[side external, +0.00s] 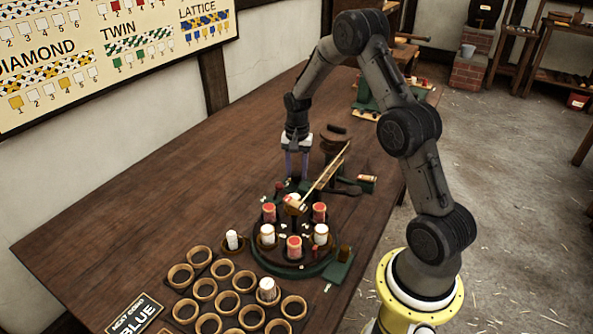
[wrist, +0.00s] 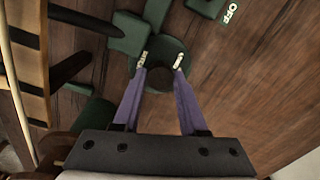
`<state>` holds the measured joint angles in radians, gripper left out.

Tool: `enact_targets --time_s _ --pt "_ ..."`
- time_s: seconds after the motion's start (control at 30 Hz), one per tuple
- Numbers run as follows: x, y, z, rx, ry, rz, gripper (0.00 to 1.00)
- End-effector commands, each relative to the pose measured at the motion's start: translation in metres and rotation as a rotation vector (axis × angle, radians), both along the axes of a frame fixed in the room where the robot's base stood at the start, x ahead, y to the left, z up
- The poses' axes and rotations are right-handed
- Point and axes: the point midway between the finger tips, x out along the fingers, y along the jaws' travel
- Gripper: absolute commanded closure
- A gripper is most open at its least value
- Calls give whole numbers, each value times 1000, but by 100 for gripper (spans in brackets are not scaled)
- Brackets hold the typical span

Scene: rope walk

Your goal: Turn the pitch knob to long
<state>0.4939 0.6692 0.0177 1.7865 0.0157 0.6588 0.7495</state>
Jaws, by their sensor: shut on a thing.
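In the wrist view my gripper (wrist: 160,61) points down with its two purple, pale-tipped fingers apart. Between and under the tips is a round dark green piece (wrist: 160,88) with a black centre, which I take for the pitch knob; the fingers are closed on it. No pitch marking or "long" label is legible, so its setting cannot be told. In the side view my gripper (side external: 298,176) is low over the table, behind the round braiding machine (side external: 290,262); the knob itself is hidden or too small to see there.
A green block with "OFF" (wrist: 230,13) lies near the gripper. The braiding machine carries red and white bobbins, with a pale rod (side external: 325,178) slanting over it. Wooden ring holders (side external: 208,323) and a "BLUE" card (side external: 137,314) stand in front. The table's left side is clear.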

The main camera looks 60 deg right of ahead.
Motion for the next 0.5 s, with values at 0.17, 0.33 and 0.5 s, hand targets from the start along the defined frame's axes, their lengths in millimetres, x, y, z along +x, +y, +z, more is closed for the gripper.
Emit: enact_targets --time_s 0.17,0.33,0.5 --pt "0 0 0 1 0 16 100" --pt "0 0 1 0 0 78 100" --pt "0 0 0 0 0 191 100"
